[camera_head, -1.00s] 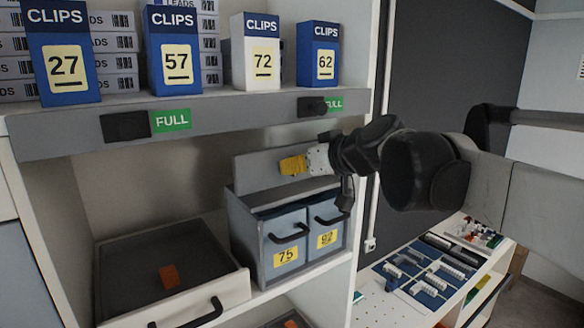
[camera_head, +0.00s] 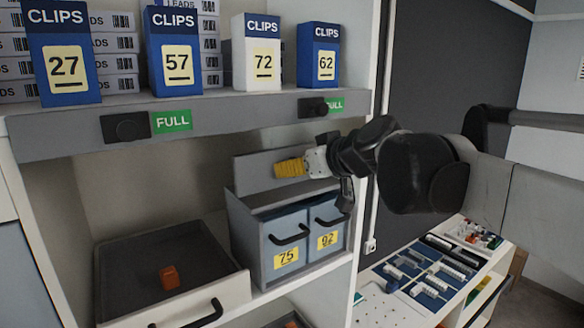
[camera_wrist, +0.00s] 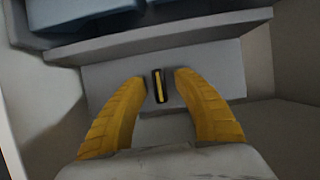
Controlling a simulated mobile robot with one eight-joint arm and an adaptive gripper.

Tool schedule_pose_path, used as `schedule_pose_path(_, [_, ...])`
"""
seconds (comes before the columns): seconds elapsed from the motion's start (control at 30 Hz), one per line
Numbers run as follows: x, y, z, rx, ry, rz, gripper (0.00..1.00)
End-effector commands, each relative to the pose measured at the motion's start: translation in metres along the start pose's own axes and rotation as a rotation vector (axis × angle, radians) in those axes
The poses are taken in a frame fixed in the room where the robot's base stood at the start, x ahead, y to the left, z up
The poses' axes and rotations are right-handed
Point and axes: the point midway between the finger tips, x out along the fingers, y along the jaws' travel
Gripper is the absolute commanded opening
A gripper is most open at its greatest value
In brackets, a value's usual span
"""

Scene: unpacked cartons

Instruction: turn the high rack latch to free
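A small dark latch with a yellow bar (camera_wrist: 159,86) sits on a grey panel in the wrist view; the bar runs nearly upright in that picture. My gripper (camera_wrist: 160,78) is open, with one yellow finger on each side of the latch and a visible gap to both. In the head view my gripper (camera_head: 277,169) is in front of the grey panel (camera_head: 252,172) above the blue-grey bins. The latch itself cannot be made out there; my gripper seems to cover it.
Bins 75 (camera_head: 284,262) and 92 (camera_head: 325,240) stand below my gripper. Above is a shelf edge (camera_head: 230,115) with two black knobs, FULL labels and clip boxes on top. An open drawer (camera_head: 225,296) with an orange block (camera_head: 170,277) is at lower left.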

Motion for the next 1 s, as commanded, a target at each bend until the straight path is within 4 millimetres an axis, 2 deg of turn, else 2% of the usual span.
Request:
schedule_pose_path(0.13, [-0.004, 0.000, 0.000, 0.001, 0.000, 0.000, 0.36])
schedule_pose_path(0.23, [-0.015, 0.001, 0.000, 0.002, -0.001, 0.001, 0.36])
schedule_pose_path(0.5, [-0.074, 0.001, 0.001, 0.002, 0.000, 0.003, 0.36])
schedule_pose_path(0.7, [-0.108, 0.001, 0.000, 0.002, 0.000, 0.002, 0.36])
schedule_pose_path(0.83, [-0.118, 0.000, 0.000, 0.000, -0.001, 0.000, 0.36])
schedule_pose_path(1.0, [-0.120, 0.000, 0.000, 0.000, 0.000, 0.000, 0.36])
